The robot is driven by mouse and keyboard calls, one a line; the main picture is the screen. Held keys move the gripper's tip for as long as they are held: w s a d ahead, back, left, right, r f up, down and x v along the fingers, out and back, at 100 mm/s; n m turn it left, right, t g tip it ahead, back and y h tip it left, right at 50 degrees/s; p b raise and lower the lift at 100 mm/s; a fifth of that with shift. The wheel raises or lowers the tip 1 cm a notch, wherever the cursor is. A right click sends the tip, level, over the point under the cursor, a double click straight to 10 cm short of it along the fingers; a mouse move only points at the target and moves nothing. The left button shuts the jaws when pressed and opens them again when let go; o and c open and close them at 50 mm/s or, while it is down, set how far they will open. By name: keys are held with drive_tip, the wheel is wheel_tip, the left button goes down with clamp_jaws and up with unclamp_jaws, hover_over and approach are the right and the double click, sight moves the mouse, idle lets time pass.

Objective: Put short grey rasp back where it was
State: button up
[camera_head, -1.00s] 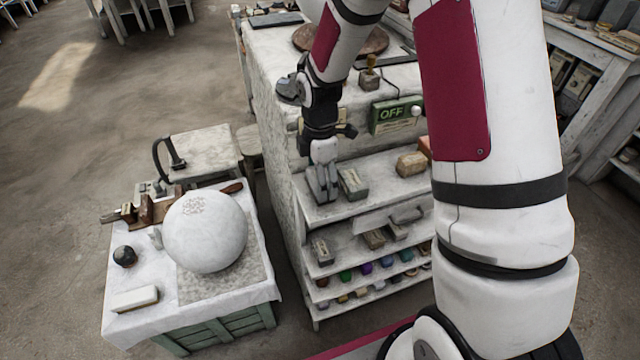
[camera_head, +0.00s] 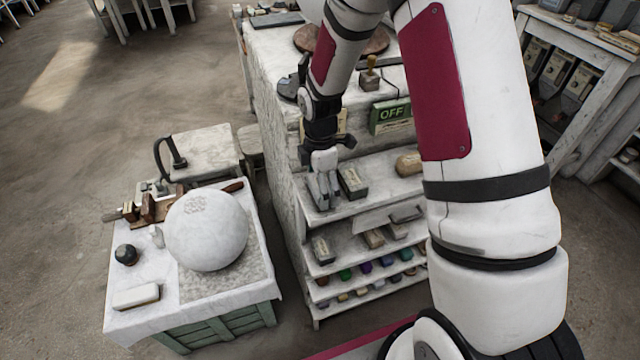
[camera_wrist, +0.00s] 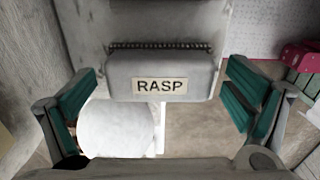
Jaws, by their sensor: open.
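In the wrist view a grey block with a pale label reading "RASP" (camera_wrist: 160,64) lies between my open fingers, with a dark toothed strip along its upper edge. Clear gaps show between it and both green-padded fingers. My gripper (camera_wrist: 158,108) is open around it. In the head view my gripper (camera_head: 323,190) points down at the left end of the upper shelf (camera_head: 378,200). The labelled block is not clearly seen there, hidden by the fingers. A grey-green block (camera_head: 353,182) sits just right of my gripper on that shelf.
A tan block (camera_head: 409,163) stands farther right on the upper shelf. Lower shelves hold a grey block (camera_head: 322,249) and several coloured pieces. A large white sphere (camera_head: 207,230) rests on a cloth-covered crate at left. Bare floor lies between crate and shelves.

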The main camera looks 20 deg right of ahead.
drive_tip(key=s+r+m+t+b, duration=0.1)
drive_tip(key=s+r+m, duration=0.25)
drive_tip(key=r, duration=1.55)
drive_tip(key=s+r+m+t, duration=0.2)
drive_tip(key=s+r+m, duration=0.4)
drive_tip(key=s, duration=0.3)
drive_tip(key=s+r+m+t, duration=0.2)
drive_tip(key=s+r+m, duration=0.3)
drive_tip(key=s+m, duration=0.3)
drive_tip(key=shift+s+r+t, duration=0.3)
drive_tip(key=shift+s+r, duration=0.1)
drive_tip(key=shift+s, duration=0.6)
drive_tip(key=shift+m, duration=0.25)
